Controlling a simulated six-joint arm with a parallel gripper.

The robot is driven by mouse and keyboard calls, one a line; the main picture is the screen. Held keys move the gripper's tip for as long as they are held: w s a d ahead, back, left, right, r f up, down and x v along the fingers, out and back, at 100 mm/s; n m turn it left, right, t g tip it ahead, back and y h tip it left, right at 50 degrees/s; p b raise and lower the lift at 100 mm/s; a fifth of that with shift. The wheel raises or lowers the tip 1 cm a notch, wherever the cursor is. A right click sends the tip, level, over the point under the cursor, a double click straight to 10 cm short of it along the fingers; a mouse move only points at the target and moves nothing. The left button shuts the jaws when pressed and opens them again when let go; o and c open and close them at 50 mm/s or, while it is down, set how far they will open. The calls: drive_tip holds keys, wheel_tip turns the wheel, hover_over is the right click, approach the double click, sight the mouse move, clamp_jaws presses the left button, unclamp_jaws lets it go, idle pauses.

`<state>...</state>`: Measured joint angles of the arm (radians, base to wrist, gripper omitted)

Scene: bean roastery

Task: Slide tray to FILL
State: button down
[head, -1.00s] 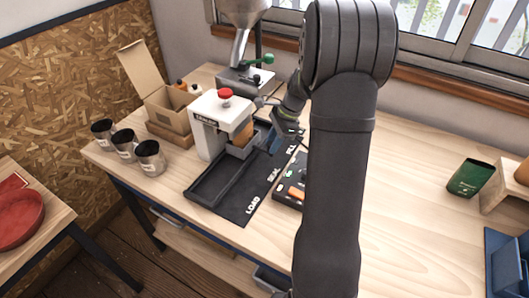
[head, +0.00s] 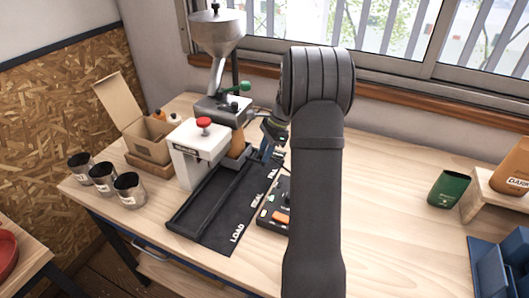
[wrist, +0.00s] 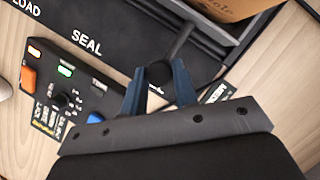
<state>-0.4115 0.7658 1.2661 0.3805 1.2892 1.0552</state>
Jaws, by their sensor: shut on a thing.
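The tray's grey wall (wrist: 262,32) shows at the top right of the wrist view, with a brown bag (wrist: 225,6) in it. In the head view the bag (head: 237,144) stands at the far end of the dark track (head: 205,208), just below the hopper; the tray there is mostly hidden. My gripper (wrist: 158,82) is shut on the black knob (wrist: 158,72) at the end of the tray's rod. In the head view my gripper (head: 267,148) is beside the track's far end, around the FILL lettering (head: 276,169).
The white press with a red knob (head: 204,122) stands over the track. The metal hopper (head: 217,33) is behind it. A button panel (head: 275,205) lies right of the track. Metal cups (head: 130,188) and an open carton (head: 148,140) stand left. The table's right middle is clear.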

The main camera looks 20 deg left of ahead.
drive_tip(key=shift+w+r, duration=0.1)
drive_tip(key=shift+w, duration=0.2)
drive_tip(key=c, duration=1.2)
unclamp_jaws()
drive_tip(key=shift+c, duration=0.2)
drive_tip(key=shift+o, duration=0.5)
drive_tip(key=v, duration=1.7)
drive_tip(key=shift+s+r, duration=0.15)
drive_tip(key=shift+r, duration=0.05)
drive_tip(key=shift+d, duration=0.1)
drive_tip(key=x, duration=1.7)
drive_tip(key=shift+f, duration=0.3)
